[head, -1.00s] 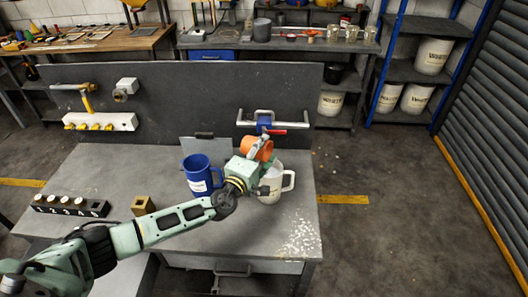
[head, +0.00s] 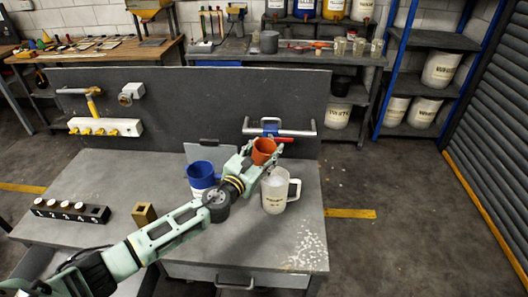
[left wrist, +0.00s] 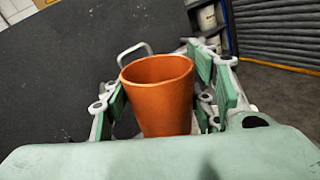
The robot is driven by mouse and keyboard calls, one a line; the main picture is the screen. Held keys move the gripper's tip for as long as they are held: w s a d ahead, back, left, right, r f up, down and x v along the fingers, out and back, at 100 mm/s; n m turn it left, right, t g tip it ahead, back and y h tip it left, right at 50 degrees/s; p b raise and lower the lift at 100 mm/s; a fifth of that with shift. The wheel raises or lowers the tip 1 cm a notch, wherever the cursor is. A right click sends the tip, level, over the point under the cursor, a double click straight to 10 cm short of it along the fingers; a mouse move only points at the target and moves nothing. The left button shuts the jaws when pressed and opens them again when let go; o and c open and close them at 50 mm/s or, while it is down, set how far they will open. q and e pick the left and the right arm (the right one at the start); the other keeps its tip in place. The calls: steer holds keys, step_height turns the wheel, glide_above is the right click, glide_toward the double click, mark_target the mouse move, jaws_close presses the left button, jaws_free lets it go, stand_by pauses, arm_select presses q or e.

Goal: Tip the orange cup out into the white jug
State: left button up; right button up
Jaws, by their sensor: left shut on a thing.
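The orange cup (head: 264,151) is held in my left gripper (head: 262,158), raised above the bench, behind and just left of the white jug. In the left wrist view the cup (left wrist: 160,95) stands close to upright between the green finger pads, its rim up; its inside bottom is hidden. The white jug (head: 275,194) stands upright on the bench with its handle to the right and its mouth open; pale contents show inside. My right gripper is not in view.
White specks (head: 305,250) lie on the bench's front right corner. A brass block (head: 144,213) and a numbered black rack (head: 70,211) are at the left.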

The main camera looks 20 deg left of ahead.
arm_select(q)
steer(key=shift+r, duration=0.1)
steer(key=shift+r+n+p, duration=0.6)
steer(key=shift+r+p, duration=0.1)
steer(key=shift+r, duration=0.1)
steer(key=shift+r+n+p, duration=0.45)
steer(key=shift+r+n, duration=0.2)
steer(key=shift+n, duration=0.15)
